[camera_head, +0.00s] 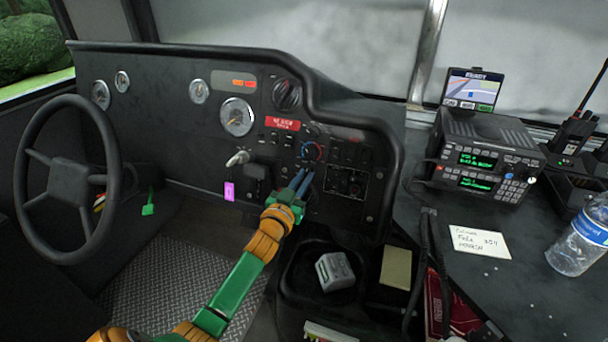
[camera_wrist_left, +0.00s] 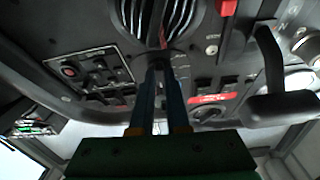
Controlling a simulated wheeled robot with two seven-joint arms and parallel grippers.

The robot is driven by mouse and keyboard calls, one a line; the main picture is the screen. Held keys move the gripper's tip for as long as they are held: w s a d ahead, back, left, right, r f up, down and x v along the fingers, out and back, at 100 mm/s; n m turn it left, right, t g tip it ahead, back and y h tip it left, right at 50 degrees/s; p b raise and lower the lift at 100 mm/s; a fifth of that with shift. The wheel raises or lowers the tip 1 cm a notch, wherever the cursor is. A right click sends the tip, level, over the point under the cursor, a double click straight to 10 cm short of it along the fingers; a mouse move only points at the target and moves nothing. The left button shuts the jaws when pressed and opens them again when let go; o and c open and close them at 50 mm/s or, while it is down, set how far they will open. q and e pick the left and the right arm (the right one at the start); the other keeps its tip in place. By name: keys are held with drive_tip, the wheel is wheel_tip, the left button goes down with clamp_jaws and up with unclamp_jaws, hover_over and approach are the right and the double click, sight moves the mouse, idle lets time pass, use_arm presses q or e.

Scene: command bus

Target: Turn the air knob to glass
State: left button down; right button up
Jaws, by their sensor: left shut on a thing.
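My left gripper (camera_head: 303,175) reaches the dark dashboard with its two blue fingers, just below a round knob with a red and blue ring (camera_head: 313,151). It is shut on a small dark knob, which I take to be the air knob and which its fingertips mostly hide. In the left wrist view the two fingers (camera_wrist_left: 161,68) meet the panel, with pale printed marks beside the tips. The knob's pointer and its setting cannot be read. My right gripper is in neither view.
A black steering wheel (camera_head: 66,178) stands at the left. A grey lever (camera_head: 238,158) sticks out left of the fingers. A switch panel (camera_head: 346,184) is close on their right. A console bin (camera_head: 300,281) lies below, and a radio (camera_head: 485,160) stands on the right counter.

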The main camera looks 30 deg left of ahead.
use_arm(q)
drive_tip(key=shift+a+r+m+h+p, duration=0.1)
drive_tip(key=shift+m+h+p, duration=0.35)
drive_tip(key=shift+m, duration=0.65)
drive_tip(key=shift+m+h, duration=0.25)
drive_tip(key=shift+m, duration=0.05)
drive_tip(key=c, duration=0.9)
unclamp_jaws()
drive_tip(key=s, duration=0.7)
drive_tip(key=shift+d+f+p, duration=0.2)
drive_tip(key=shift+d+p, duration=0.25)
